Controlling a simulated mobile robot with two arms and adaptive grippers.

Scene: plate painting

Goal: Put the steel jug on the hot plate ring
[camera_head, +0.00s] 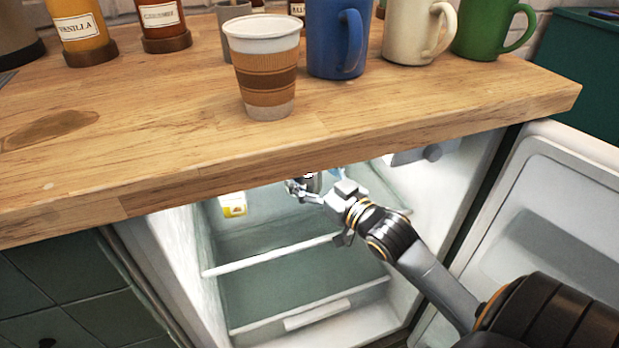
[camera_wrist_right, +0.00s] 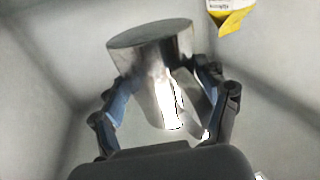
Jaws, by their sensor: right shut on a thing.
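A shiny steel jug (camera_wrist_right: 160,60) stands out in the right wrist view, between the two fingers of my right gripper (camera_wrist_right: 165,105). The gripper is shut on it. In the head view my right arm reaches from the lower right into an open fridge, and the right gripper (camera_head: 310,186) is under the counter's front edge. The jug is mostly hidden there by the gripper and counter. The hot plate ring is not in view. My left gripper is not in view.
The wooden counter (camera_head: 160,160) overhangs the fridge. On it stand a paper cup (camera_head: 265,70), a blue mug (camera_head: 335,40), a cream mug (camera_head: 408,30), a green mug (camera_head: 480,30) and syrup bottles (camera_head: 80,30). A yellow-white carton (camera_head: 233,205) is left of the gripper. The fridge door (camera_head: 560,190) stands open at right.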

